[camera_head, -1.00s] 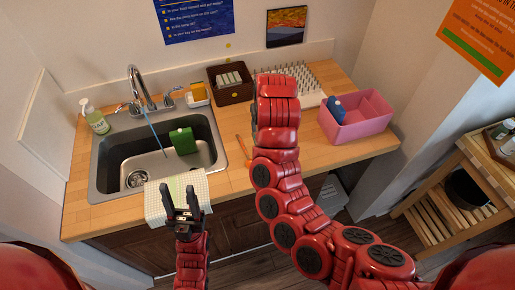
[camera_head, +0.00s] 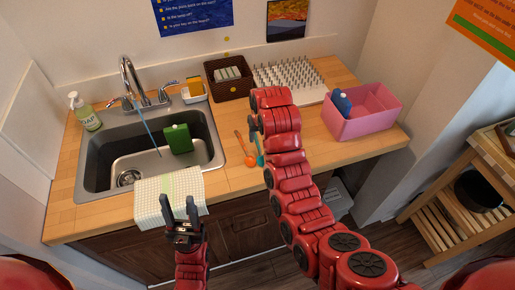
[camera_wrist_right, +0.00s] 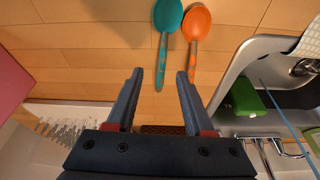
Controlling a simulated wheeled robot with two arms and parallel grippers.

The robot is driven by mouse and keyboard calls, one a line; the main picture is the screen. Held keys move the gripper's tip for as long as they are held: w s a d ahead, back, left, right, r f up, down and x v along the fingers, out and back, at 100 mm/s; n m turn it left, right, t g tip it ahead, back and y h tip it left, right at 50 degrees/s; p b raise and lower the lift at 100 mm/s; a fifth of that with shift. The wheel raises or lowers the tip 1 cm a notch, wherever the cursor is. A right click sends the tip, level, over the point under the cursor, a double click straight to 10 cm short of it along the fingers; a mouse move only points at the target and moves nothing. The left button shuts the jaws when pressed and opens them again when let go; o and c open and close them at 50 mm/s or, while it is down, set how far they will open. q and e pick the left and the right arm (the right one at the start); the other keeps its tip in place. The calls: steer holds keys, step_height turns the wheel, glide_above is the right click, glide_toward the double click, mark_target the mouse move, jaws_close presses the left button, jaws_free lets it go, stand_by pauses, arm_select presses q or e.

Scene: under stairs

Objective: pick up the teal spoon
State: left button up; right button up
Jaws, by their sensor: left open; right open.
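The teal spoon (camera_wrist_right: 166,22) lies on the wooden counter, its handle pointing toward my right gripper (camera_wrist_right: 158,75) in the right wrist view. In the head view the teal spoon (camera_head: 258,152) is partly hidden by my right arm. My right gripper is open and empty, with the handle end of the spoon showing between its fingertips; I cannot tell its height above the counter. An orange spoon (camera_wrist_right: 195,26) lies close beside the teal one. My left gripper (camera_head: 180,206) is open and empty in front of the counter's front edge, by the draped towel.
The sink (camera_head: 94,168) holds a green box (camera_head: 178,138) and a blue stick (camera_head: 146,128). A checked towel (camera_head: 150,199) hangs over its front edge. A pink bin (camera_head: 372,122), a peg rack (camera_head: 316,82) and a brown basket (camera_head: 217,92) stand on the counter.

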mark_target(258, 144)
steer(key=p+x, duration=0.3)
steer(key=shift+s+a+f, duration=0.1)
steer(key=shift+s+f, duration=0.05)
steer(key=shift+f, duration=0.8)
jaws_close()
